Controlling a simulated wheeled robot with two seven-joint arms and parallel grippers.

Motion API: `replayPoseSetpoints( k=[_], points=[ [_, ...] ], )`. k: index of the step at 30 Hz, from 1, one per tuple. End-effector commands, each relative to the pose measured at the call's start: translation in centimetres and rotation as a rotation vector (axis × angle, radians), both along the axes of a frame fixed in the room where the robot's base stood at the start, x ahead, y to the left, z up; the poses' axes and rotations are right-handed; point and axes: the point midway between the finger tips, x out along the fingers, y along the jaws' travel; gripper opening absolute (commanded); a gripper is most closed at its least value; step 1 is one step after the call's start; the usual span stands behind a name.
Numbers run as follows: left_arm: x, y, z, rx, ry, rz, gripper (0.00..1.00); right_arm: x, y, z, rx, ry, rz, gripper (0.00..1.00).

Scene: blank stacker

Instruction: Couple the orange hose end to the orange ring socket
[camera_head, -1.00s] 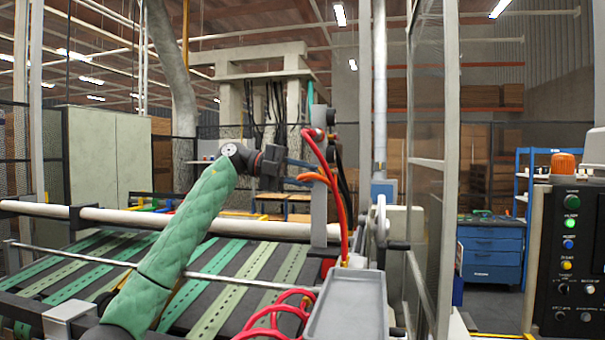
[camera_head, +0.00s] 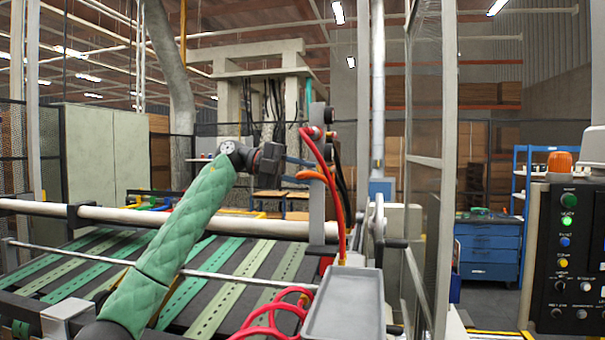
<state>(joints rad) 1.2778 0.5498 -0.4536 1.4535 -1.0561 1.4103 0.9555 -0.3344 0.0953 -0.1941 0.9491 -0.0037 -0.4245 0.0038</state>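My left arm in a green quilted sleeve comes in from the lower left. Its dark gripper (camera_head: 291,168) is at the left side of a grey upright plate (camera_head: 318,212). An orange piece (camera_head: 311,175), apparently the orange hose end, lies by the fingertips in front of the plate. A blue strip (camera_head: 300,162) runs just above it. I cannot tell whether the fingers are closed on the orange piece. Red hoses (camera_head: 328,180) hang down the plate from its top. I cannot make out an orange ring socket. My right gripper is not in view.
A grey tray (camera_head: 345,303) stands at the front, with red hose loops (camera_head: 272,318) to its left. A conveyor with green strips (camera_head: 215,300) and a pale rail (camera_head: 170,219) lies under my arm. A framed clear panel (camera_head: 424,110) and a control console (camera_head: 566,255) stand right.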

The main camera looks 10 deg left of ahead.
Motion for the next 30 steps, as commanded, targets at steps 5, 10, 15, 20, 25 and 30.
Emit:
replayPoseSetpoints(
  k=[5,10,15,20,25,30],
  points=[
    [0.0,0.0,0.0,0.0,0.0,0.0,0.0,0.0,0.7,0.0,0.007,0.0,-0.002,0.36],
    [0.1,0.0,0.0,0.0,0.0,0.0,0.0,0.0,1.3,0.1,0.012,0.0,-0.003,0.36],
    [0.3,0.1,0.1,0.0,0.0,0.0,0.0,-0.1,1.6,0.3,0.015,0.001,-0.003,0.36],
    [0.4,0.1,0.0,0.0,-0.001,0.0,0.0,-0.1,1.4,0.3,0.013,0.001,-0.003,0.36],
    [0.4,0.1,0.0,0.0,-0.001,0.0,0.0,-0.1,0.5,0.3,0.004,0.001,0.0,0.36],
    [0.4,0.1,0.0,0.0,-0.001,0.0,0.0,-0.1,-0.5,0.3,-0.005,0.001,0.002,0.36]
  ],
)
